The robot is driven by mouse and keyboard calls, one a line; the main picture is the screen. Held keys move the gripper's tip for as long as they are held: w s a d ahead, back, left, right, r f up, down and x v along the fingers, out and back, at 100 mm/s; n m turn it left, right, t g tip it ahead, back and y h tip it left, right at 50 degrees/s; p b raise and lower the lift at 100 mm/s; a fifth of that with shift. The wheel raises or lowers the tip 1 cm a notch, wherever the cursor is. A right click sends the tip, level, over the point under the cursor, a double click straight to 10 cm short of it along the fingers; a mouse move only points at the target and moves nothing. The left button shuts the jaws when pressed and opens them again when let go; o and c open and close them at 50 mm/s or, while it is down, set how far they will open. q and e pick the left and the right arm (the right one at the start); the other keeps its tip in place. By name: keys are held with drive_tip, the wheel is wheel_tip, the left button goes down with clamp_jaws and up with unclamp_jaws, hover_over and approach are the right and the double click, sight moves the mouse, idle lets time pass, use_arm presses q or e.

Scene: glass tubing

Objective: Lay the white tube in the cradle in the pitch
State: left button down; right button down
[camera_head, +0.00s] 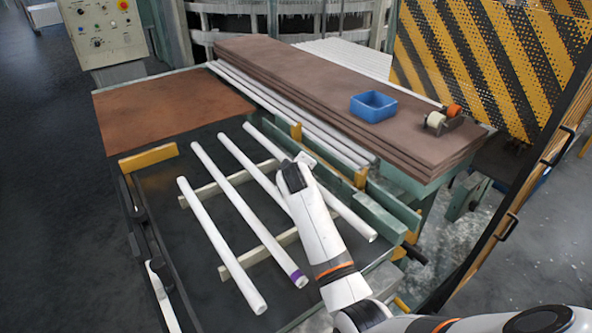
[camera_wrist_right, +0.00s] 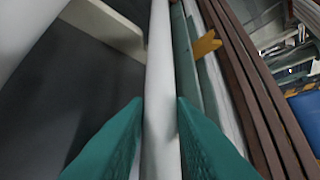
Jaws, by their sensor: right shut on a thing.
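Several long white tubes lie slantwise over the dark bench: a left one (camera_head: 220,245), one with a purple band at its near end (camera_head: 250,215), a third (camera_head: 250,165) partly hidden by my right arm, and a rightmost one (camera_head: 350,217). Two pale cross bars, the far one (camera_head: 205,193) and the near one (camera_head: 236,268), run beneath them as a cradle. My right gripper (camera_head: 303,160) is shut on the rightmost white tube. In the right wrist view its green fingers (camera_wrist_right: 160,125) stand either side of this tube (camera_wrist_right: 160,60). I cannot tell whether it touches the bars. My left gripper is out of view.
A green rail (camera_head: 385,215) with yellow brackets (camera_head: 361,178) runs close along the right side. Beyond it are stacked brown boards (camera_head: 300,75) with a blue bin (camera_head: 373,106) and tape rolls (camera_head: 440,121). A yellow block (camera_head: 148,158) stands at the far left.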

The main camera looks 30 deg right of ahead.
drive_tip(key=shift+f, duration=0.2)
drive_tip(key=shift+f, duration=0.25)
drive_tip(key=c, duration=1.2)
unclamp_jaws()
drive_tip(key=shift+c, duration=0.2)
drive_tip(key=shift+r, duration=0.3)
drive_tip(key=v, duration=1.2)
drive_tip(key=shift+r+b, duration=0.2)
drive_tip(key=shift+b, duration=0.15)
